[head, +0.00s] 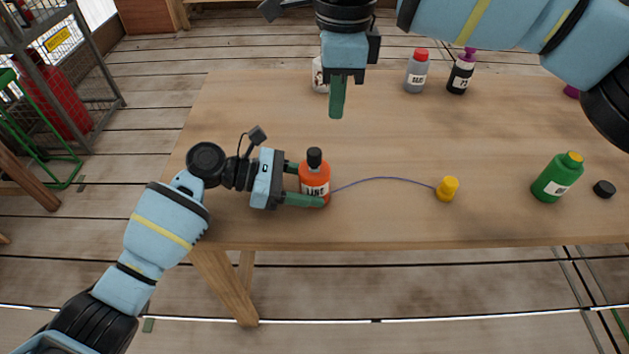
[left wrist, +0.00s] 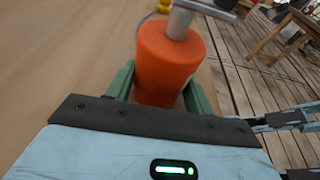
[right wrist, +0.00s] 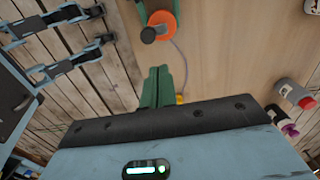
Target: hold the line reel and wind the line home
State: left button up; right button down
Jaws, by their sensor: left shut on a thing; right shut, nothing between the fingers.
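The orange line reel (head: 315,178) stands upright near the table's front left, with a dark knob on top and a partly hidden label. My left gripper (head: 314,186) is shut around its body; in the left wrist view the reel (left wrist: 168,65) sits between the green fingers, with a grey crank (left wrist: 180,22) on top. A thin blue-purple line (head: 385,178) runs from the reel across the table to a yellow weight (head: 447,189). My right gripper (head: 337,110) is shut and empty, above and behind the reel. The right wrist view shows the reel (right wrist: 162,22) beyond its fingertips (right wrist: 158,70).
A grey bottle (head: 416,72) with a red cap and a dark bottle (head: 461,72) stand at the back. A white container (head: 320,75) is partly behind my right gripper. The middle of the table (head: 420,130) is clear.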

send_near(328, 173)
jog(key=shift+w+d+f, duration=0.25)
jog(key=shift+d+f, duration=0.2)
jog(key=shift+d, duration=0.05)
dwell(0.4)
jog(key=shift+f, duration=0.2)
dwell(1.9)
jog(key=shift+f, duration=1.3)
jog(key=shift+s+a, duration=0.1)
jog(key=shift+a, duration=0.1)
jog(key=shift+s+a, duration=0.1)
jog(key=shift+a, duration=0.2)
